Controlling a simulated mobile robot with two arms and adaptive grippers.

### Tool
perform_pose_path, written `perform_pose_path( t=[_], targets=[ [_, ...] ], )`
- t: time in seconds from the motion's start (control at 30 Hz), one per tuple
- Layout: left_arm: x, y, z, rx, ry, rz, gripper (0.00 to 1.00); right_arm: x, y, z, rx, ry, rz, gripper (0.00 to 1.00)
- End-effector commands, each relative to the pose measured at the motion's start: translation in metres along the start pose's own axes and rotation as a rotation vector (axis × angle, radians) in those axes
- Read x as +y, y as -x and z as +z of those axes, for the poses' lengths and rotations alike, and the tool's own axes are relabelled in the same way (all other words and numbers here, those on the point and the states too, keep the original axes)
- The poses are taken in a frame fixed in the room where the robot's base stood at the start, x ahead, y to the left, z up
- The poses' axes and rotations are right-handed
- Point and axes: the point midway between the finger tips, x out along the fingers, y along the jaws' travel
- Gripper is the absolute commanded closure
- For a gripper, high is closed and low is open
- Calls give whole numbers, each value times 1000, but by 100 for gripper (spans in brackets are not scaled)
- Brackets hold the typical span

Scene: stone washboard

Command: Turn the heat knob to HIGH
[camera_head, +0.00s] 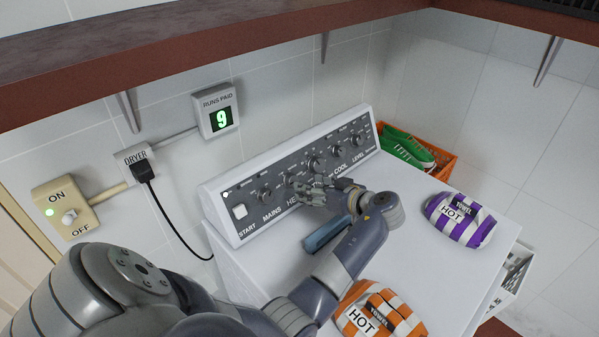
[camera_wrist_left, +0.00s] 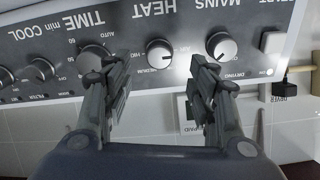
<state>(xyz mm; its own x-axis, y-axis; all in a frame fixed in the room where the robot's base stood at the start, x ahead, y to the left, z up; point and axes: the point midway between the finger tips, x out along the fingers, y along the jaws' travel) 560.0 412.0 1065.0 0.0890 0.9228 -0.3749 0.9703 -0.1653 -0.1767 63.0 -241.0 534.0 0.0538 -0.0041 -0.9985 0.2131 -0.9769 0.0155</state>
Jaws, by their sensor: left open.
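The heat knob is a round silver knob under an upside-down HEAT label in the left wrist view (camera_wrist_left: 159,53). MEDIUM and part of another label show beside it. I cannot read for sure which way the knob points. My left gripper (camera_head: 322,189) is open in front of the dryer's control panel (camera_head: 250,205). In the left wrist view its two fingers (camera_wrist_left: 160,82) are apart, one toward each side of the heat knob, with nothing between them. They appear short of the knob. In the head view the gripper partly covers the heat area. My right gripper is not in view.
The mains knob (camera_wrist_left: 221,46) and time knob (camera_wrist_left: 93,57) flank the heat knob closely. A brown shelf (camera_head: 200,50) overhangs. The counter on the wall (camera_head: 217,115) reads 9.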

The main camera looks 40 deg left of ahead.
Motion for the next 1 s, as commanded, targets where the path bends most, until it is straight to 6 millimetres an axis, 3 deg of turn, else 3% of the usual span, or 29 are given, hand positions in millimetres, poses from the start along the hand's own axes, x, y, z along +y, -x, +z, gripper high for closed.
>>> perform_pose_path(
  t=[0.2, 0.4, 0.77, 0.93, 1.0],
  targets=[
    [-2, -41, -4, 0, -2, -2, 47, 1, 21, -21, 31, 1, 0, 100],
    [-1, -63, -1, -1, -2, 0, 47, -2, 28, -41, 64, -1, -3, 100],
    [0, -68, 0, -1, 1, 1, 47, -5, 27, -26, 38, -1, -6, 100],
    [0, -68, 0, -1, 0, 1, 86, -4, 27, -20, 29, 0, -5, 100],
    [0, -68, 0, -1, 0, 1, 92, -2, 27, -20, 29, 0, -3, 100]
  ],
)
